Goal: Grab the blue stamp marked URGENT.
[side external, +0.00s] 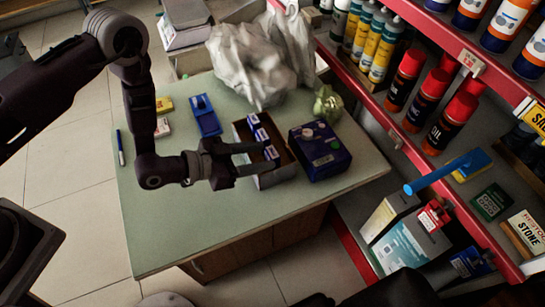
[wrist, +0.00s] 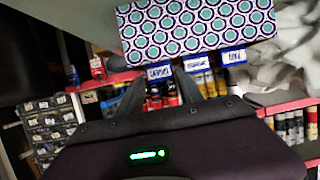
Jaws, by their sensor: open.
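Three blue stamps with white labels stand in a row in an open box (side external: 281,181) on the table: a far one (side external: 253,120), a middle one (side external: 262,135) and a near one (side external: 271,153). The wrist view shows their labels on the left (wrist: 159,72), middle (wrist: 196,64) and right (wrist: 234,57). The lettering is too small and turned to read, so I cannot tell which says URGENT. My gripper (side external: 266,158) is open and empty at the near end of the row. In the wrist view its dark fingers (wrist: 162,88) point toward the left stamp.
A dark blue box (side external: 320,150) stands right of the open box. A blue tray (side external: 208,121) lies to the left, with a blue pen (side external: 121,148) beyond. A crumpled grey bag (side external: 250,65) sits behind. Red-edged shelves (side external: 385,115) with bottles border the right. The table's front is clear.

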